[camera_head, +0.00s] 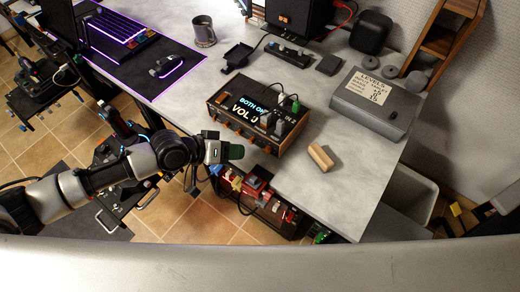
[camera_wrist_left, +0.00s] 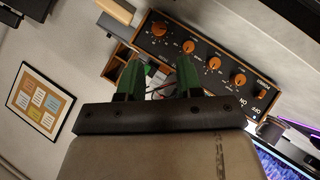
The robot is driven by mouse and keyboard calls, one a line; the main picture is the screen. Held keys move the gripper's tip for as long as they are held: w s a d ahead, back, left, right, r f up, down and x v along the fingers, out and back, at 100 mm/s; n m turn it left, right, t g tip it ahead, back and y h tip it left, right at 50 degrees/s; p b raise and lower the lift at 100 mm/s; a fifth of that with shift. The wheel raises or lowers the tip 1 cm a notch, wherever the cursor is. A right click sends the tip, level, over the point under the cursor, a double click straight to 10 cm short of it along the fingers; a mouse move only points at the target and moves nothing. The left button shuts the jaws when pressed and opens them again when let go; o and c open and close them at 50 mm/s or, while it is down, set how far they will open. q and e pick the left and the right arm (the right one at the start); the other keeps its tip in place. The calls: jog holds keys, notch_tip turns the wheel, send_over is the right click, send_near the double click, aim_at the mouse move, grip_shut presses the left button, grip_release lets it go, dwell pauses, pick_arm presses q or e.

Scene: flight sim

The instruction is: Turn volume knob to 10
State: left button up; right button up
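The black and orange audio box (camera_head: 258,115) stands near the table's front edge, with a lit display (camera_head: 247,108) that appears to read "BOTH ON" and "VOL 0". Its front panel with a row of orange knobs shows in the left wrist view; the largest knob (camera_wrist_left: 160,28) is at one end and a power switch at the other. Which knob is volume is too small to read. My left gripper (camera_head: 235,151) is in front of the box, apart from the knobs. In the left wrist view its two green fingers (camera_wrist_left: 158,68) are spread and empty. My right gripper is not seen.
A wooden block (camera_head: 321,158) lies right of the box. A grey case with a "LEVELS" note (camera_head: 377,103) sits at the back right. A shelf with red items (camera_head: 262,190) is below the table edge. A mug (camera_head: 203,34) and keyboard (camera_head: 116,32) are further left.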

aim_at(265, 152)
pick_arm(q)
jog(key=x, duration=0.9)
jog(key=shift+d+f, duration=0.15)
jog(key=shift+d, duration=0.15)
